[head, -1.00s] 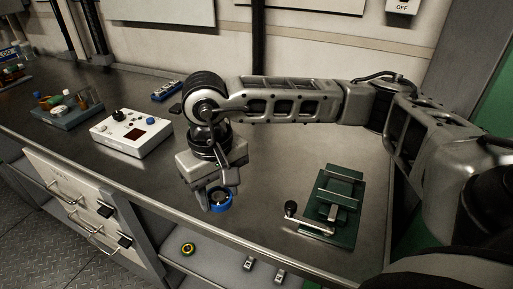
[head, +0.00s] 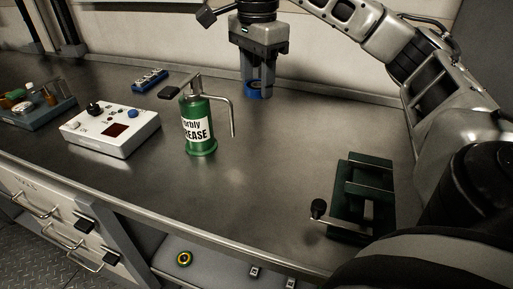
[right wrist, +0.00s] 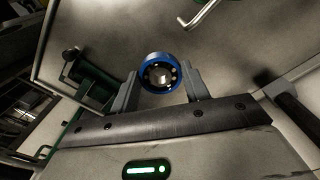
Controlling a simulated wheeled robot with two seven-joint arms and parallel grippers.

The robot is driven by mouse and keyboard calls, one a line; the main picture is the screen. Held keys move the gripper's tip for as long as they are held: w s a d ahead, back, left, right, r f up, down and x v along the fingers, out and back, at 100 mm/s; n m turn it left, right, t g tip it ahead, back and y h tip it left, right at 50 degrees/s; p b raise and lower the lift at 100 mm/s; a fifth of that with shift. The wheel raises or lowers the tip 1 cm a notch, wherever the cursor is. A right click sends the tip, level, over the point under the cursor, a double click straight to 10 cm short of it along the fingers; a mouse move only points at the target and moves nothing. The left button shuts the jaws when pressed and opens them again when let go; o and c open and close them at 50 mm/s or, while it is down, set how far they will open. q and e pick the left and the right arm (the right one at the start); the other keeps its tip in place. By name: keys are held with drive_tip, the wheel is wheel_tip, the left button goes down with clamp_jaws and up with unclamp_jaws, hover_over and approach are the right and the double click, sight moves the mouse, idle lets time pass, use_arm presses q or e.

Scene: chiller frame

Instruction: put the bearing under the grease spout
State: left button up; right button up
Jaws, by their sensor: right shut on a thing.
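The bearing is a blue ring with a metal centre; it shows in the head view (head: 257,90) and in the right wrist view (right wrist: 160,74). My right gripper (head: 258,88) is shut on it, its fingers pointing down, towards the back of the bench. A green grease can (head: 199,128) stands upright on the bench, left of and nearer than the bearing. Its thin metal spout (head: 232,118) bends out to the right and down, apart from the bearing. Part of the spout shows in the right wrist view (right wrist: 203,14). My left gripper is not in view.
A white control box (head: 110,130) stands left of the can, with a blue block (head: 149,79) behind it. A green clamp-like fixture (head: 362,196) is at the front right. A tray of small items (head: 42,108) is at far left. The bench between spout and fixture is clear.

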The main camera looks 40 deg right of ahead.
drive_tip(key=b, duration=0.4)
approach(256, 157)
wheel_tip(256, 157, down, 2)
drive_tip(key=shift+f, duration=0.1)
wheel_tip(256, 157, down, 4)
drive_tip(key=shift+f, duration=0.1)
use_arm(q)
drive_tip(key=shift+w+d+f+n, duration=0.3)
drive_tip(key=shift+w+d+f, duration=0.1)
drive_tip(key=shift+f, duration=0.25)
use_arm(e)
drive_tip(key=shift+f, duration=0.2)
drive_tip(key=o, duration=1.1)
drive_tip(key=shift+c, duration=0.2)
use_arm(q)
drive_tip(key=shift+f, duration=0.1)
